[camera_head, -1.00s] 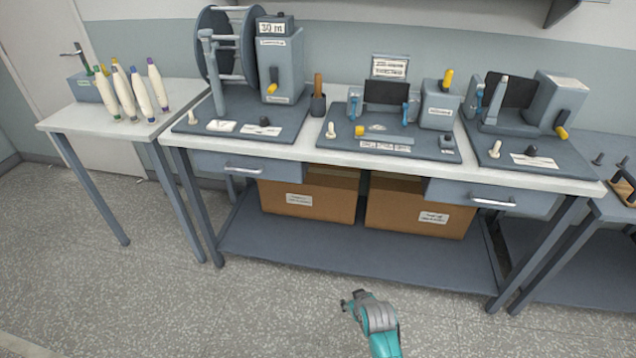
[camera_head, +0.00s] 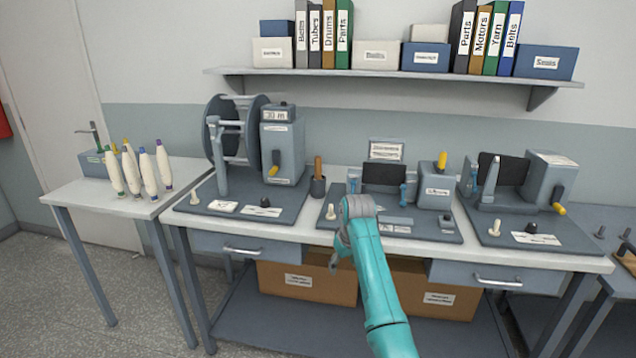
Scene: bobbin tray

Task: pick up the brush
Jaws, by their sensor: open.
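A brown wooden handle stands upright in a small dark cup (camera_head: 318,187) on the main bench; it looks like the brush (camera_head: 318,165), with its lower end hidden in the cup. My teal arm rises from the bottom of the view, its top in front of the middle machine. My gripper (camera_head: 334,263) shows only as a small dark piece below the grey joint, mostly hidden by the arm. It is open, in front of the bench's front edge, lower than and a little right of the cup in the picture, and apart from the brush.
A winding machine with a large reel (camera_head: 235,130) stands left of the cup; the middle machine's base (camera_head: 440,232) is close on its right. Several white bobbins (camera_head: 147,174) stand on the left table. A shelf (camera_head: 400,73) with binders and boxes hangs above.

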